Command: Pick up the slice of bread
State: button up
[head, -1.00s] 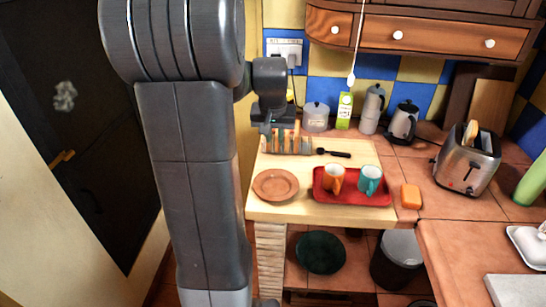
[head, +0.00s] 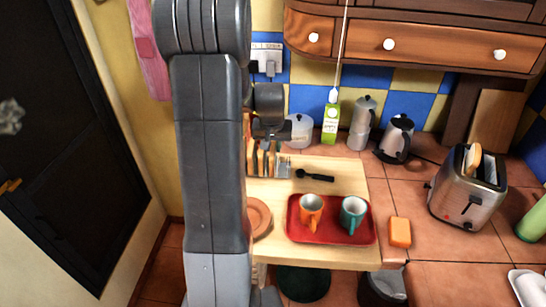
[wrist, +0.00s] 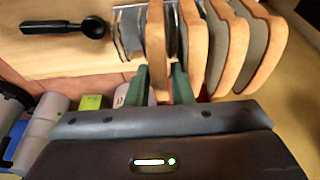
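Several slices of bread (wrist: 194,45) stand upright in a metal rack (wrist: 130,35). In the head view, the rack (head: 283,168) is at the back left of the wooden board, partly hidden by my arm. My gripper (wrist: 162,86) points down at the rack, its green fingers on either side of the leftmost slice (wrist: 156,45) in the wrist view. The fingers look open, with a small gap on the slice's right side. My gripper (head: 270,140) also shows in the head view just above the rack. Another bread slice (head: 474,158) sticks out of the toaster.
The toaster (head: 467,195) stands at the right. A red tray (head: 330,236) holds an orange mug (head: 311,208) and a teal mug (head: 352,212). A black spoon (head: 315,177) lies beside the rack. A canister, carton, moka pot and kettle (head: 397,138) line the back wall.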

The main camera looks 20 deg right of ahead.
grip_shut()
